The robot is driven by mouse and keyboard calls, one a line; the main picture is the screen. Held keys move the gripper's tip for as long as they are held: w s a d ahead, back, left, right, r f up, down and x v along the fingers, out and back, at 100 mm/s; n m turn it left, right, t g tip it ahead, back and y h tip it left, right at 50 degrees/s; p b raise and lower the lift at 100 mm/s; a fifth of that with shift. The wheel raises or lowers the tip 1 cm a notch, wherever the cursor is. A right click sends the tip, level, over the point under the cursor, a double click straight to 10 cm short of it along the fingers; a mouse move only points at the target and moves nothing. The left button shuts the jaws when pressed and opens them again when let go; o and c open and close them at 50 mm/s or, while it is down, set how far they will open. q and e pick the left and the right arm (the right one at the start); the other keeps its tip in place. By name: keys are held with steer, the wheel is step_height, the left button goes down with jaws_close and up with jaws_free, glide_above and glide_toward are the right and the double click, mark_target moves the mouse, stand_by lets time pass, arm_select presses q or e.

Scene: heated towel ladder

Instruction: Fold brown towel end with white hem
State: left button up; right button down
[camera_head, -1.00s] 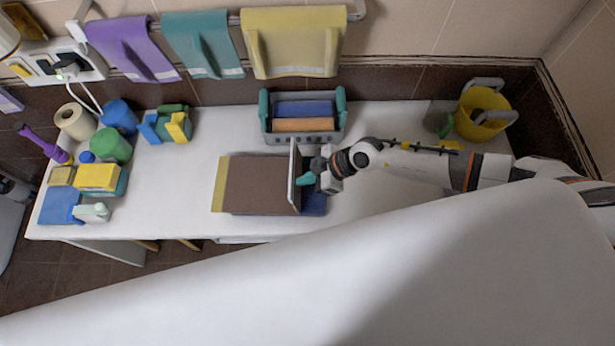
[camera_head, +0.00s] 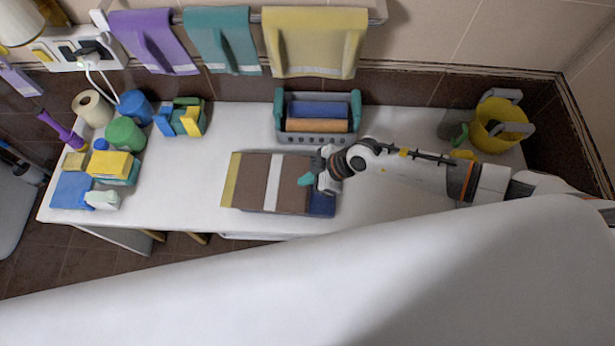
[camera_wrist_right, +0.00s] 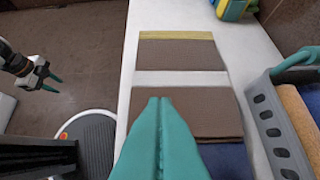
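The brown towel (camera_head: 254,180) lies on the white bench, with a yellow band (camera_head: 230,180) at its left end. Its right part is folded over to the left and lies flat, with the white hem (camera_head: 273,184) across the middle. The towel, with its hem (camera_wrist_right: 180,78), also shows in the right wrist view. My right gripper (camera_head: 306,180) is over the folded part near its right end. Its teal fingers (camera_wrist_right: 160,102) are together, with no cloth seen between them. My left gripper (camera_wrist_right: 48,82) shows in the right wrist view, away from the bench, fingers apart and empty.
A blue cloth (camera_head: 322,205) shows under the towel's right end. A grey basket (camera_head: 318,138) with rolled towels stands just behind. A yellow bucket (camera_head: 500,128) stands at the back right. Bottles and sponges crowd the bench's left; bare bench (camera_head: 190,170) lies between them and the towel.

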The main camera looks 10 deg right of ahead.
steer(key=shift+d, duration=0.15)
steer(key=s+d+r, duration=0.3)
steer(key=d, duration=0.6)
steer(key=shift+d, duration=0.2)
steer(key=shift+a, duration=0.1)
